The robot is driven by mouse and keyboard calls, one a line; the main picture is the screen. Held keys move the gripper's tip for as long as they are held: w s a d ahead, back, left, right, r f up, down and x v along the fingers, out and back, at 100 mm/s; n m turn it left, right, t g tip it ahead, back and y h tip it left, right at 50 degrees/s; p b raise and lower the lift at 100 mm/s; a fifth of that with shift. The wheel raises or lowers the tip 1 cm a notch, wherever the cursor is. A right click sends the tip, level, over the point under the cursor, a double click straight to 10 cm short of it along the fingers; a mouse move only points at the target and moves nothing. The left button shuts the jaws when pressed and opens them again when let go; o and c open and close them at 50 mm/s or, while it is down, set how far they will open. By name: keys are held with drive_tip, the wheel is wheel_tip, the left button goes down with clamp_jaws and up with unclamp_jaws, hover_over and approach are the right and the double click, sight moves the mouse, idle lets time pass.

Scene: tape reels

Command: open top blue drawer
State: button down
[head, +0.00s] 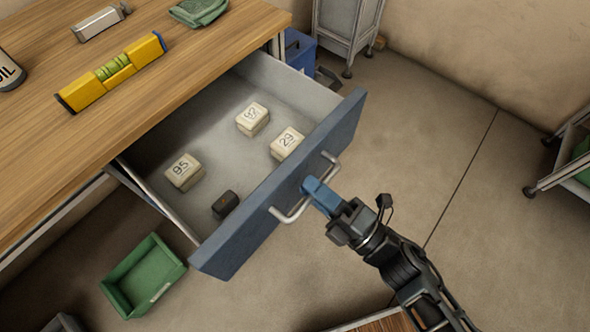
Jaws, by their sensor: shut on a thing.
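The top blue drawer (237,238) is pulled well out from under the wooden workbench, and its inside shows. A light metal bar handle (276,213) is on its blue front. My gripper (313,192) is at the middle of this handle, with its blue fingers shut on it. The fingers hide the middle of the handle. Inside the drawer lie several small things: cream blocks marked 95 (184,172), 92 (252,119) and 29 (287,143), and a dark block (225,204) near the front.
On the workbench top (150,105) are a yellow spirit level (112,72), a grey block (99,23), a green cloth (199,10) and an oil container (8,72). A green bin (143,276) is on the floor at lower left. Floor right of the drawer is largely clear.

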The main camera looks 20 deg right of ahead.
drive_tip(key=shift+v, duration=0.95)
drive_tip(key=shift+r, duration=0.15)
drive_tip(key=c, duration=1.2)
unclamp_jaws()
drive_tip(key=shift+c, duration=0.2)
drive_tip(key=b+v, duration=0.1)
drive_tip(key=v, duration=0.6)
drive_tip(key=shift+s+d, duration=0.25)
drive_tip(key=shift+s, duration=0.05)
